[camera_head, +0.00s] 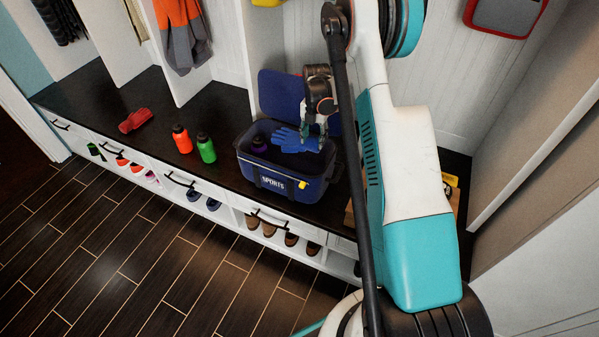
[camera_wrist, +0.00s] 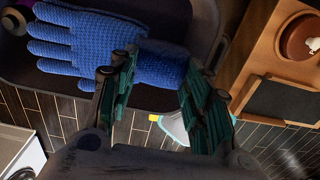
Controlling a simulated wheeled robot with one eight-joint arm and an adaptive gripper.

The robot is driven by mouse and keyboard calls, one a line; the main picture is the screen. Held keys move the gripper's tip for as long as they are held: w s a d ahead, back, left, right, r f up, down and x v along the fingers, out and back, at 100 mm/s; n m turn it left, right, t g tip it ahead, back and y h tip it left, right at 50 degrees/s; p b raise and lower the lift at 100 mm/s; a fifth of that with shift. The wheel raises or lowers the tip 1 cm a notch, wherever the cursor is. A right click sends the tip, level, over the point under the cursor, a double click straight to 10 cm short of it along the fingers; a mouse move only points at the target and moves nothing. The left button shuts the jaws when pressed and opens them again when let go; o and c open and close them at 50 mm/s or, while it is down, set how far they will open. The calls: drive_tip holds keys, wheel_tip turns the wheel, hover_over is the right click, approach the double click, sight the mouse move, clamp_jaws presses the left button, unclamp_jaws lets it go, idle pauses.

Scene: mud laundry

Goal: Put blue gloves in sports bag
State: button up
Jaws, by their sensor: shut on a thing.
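The blue gloves (camera_head: 297,140) are held by my gripper (camera_head: 316,136) above the opening of the sports bag. In the wrist view the blue knitted glove (camera_wrist: 100,48) spreads to the left, its cuff between the green fingers of my gripper (camera_wrist: 160,92). The dark blue sports bag (camera_head: 258,174), marked SPORTS, stands open on the dark bench with its lid up behind. Its dark rim also shows in the wrist view (camera_wrist: 214,45). A purple-topped item (camera_head: 259,144) is inside the bag at the left. I cannot tell whether the gloves touch the bag.
An orange bottle (camera_head: 182,139) and a green bottle (camera_head: 206,148) stand left of the bag. Red gloves (camera_head: 134,121) lie farther left on the bench (camera_head: 105,95). Shoes fill cubbies below.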

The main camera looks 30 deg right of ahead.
wheel_tip(320, 180, down, 18)
drive_tip(key=b, duration=0.6)
drive_tip(key=shift+f, duration=0.2)
drive_tip(key=shift+r, duration=0.1)
drive_tip(key=o, duration=1.2)
